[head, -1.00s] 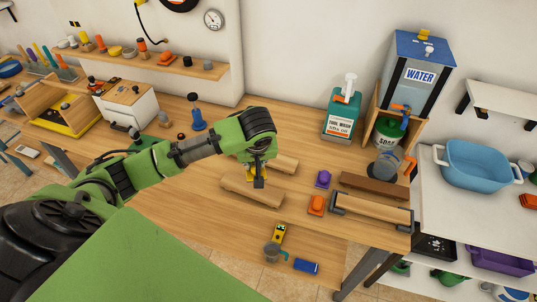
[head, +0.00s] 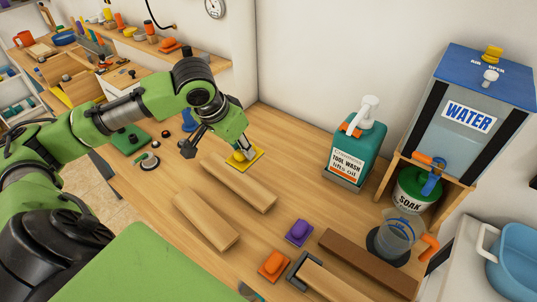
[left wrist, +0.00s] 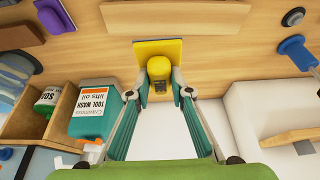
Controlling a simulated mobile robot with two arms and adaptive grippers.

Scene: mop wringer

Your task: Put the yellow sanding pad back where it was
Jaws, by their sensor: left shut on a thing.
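The yellow sanding pad (head: 252,158) is a flat square with a rounded knob on top. In the head view it is at the back of the bench, beyond the farther wooden plank. My left gripper (head: 240,149) is above it, shut on its knob. In the left wrist view the fingertips (left wrist: 161,90) close on both sides of the yellow knob, and the pad's square base (left wrist: 150,48) shows past it. I cannot tell whether the base touches the bench. My right gripper is not in view.
Two wooden planks (head: 238,182) (head: 205,222) lie in front of the pad. A purple pad (head: 299,232) and an orange pad (head: 273,265) sit to the right. The tool wash bottle (head: 355,150) and water tank (head: 467,105) stand farther right. Bare bench lies between pad and bottle.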

